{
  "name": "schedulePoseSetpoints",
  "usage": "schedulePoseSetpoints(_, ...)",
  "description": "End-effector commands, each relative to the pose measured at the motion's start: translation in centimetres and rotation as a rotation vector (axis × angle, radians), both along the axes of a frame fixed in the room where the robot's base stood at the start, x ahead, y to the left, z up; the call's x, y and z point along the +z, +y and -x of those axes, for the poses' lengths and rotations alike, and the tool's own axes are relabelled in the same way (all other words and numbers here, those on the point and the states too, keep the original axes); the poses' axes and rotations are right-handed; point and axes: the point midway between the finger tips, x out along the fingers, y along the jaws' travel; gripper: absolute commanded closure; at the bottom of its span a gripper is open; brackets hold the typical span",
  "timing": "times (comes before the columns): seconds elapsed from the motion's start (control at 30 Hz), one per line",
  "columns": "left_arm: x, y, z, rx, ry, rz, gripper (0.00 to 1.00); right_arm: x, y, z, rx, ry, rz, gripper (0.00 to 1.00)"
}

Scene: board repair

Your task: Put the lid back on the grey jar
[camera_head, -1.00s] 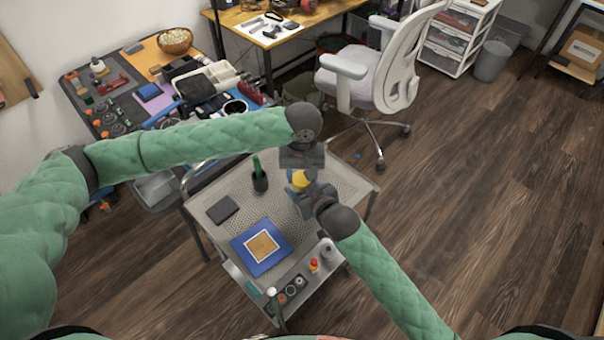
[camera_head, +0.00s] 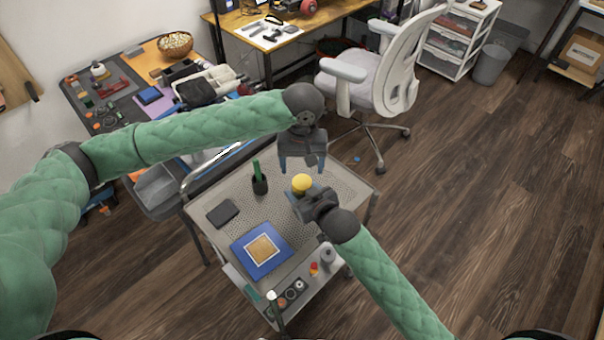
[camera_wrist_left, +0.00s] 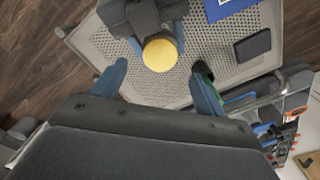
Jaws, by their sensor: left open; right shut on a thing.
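The round yellow lid (camera_head: 302,182) is upright and level above the cart, at my right gripper. It also shows in the left wrist view (camera_wrist_left: 160,54). My right gripper (camera_head: 301,196) is shut at the spot just under the lid; the body it grips is mostly hidden, so I cannot tell how the lid sits on it. My left gripper (camera_head: 301,168) is open and empty above the lid, fingers apart; its fingers also flank the lid in the left wrist view (camera_wrist_left: 159,72).
The perforated cart top (camera_head: 225,188) carries a dark cup with a green item (camera_head: 260,182), a dark flat block (camera_head: 223,212) and a blue board (camera_head: 250,262). A grey cylinder (camera_head: 327,253) and a red knob (camera_head: 314,268) are at its front. A chair (camera_head: 385,80) stands behind.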

Motion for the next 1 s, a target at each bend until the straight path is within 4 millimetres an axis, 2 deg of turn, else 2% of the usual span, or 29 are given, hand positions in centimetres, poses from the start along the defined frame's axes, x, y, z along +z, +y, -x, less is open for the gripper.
schedulePoseSetpoints(0.1, 2.4, -0.1, 0.0, -0.001, -0.002, 0.002, 0.28, 0.0, 0.0, 0.0, 0.000, 0.000, 0.000, 1.00)
schedulePoseSetpoints(0.3, 5.0, 0.0, 0.0, 0.000, -0.001, 0.001, 0.28, 0.0, 0.0, 0.0, 0.000, 0.000, 0.000, 1.00)
schedulePoseSetpoints(0.5, 6.1, 0.0, 0.0, -0.001, 0.001, 0.000, 0.28, 0.0, 0.0, 0.0, 0.000, 0.000, 0.000, 1.00)
schedulePoseSetpoints(0.77, 6.2, 0.0, 0.0, 0.000, 0.001, 0.000, 0.28, 0.0, 0.0, 0.0, 0.000, 0.000, 0.000, 1.00)
schedulePoseSetpoints(0.8, 6.2, 0.0, 0.0, 0.000, 0.001, 0.000, 0.28, 0.0, 0.0, 0.0, 0.000, 0.000, 0.000, 0.40)
schedulePoseSetpoints(0.9, 6.2, 0.0, 0.0, 0.000, 0.001, 0.000, 0.28, 0.0, 0.0, 0.0, 0.000, 0.000, 0.000, 0.21)
schedulePoseSetpoints(1.0, 6.2, 0.0, 0.0, 0.000, 0.001, 0.000, 0.28, 0.0, 0.0, 0.0, 0.000, 0.000, 0.000, 0.19)
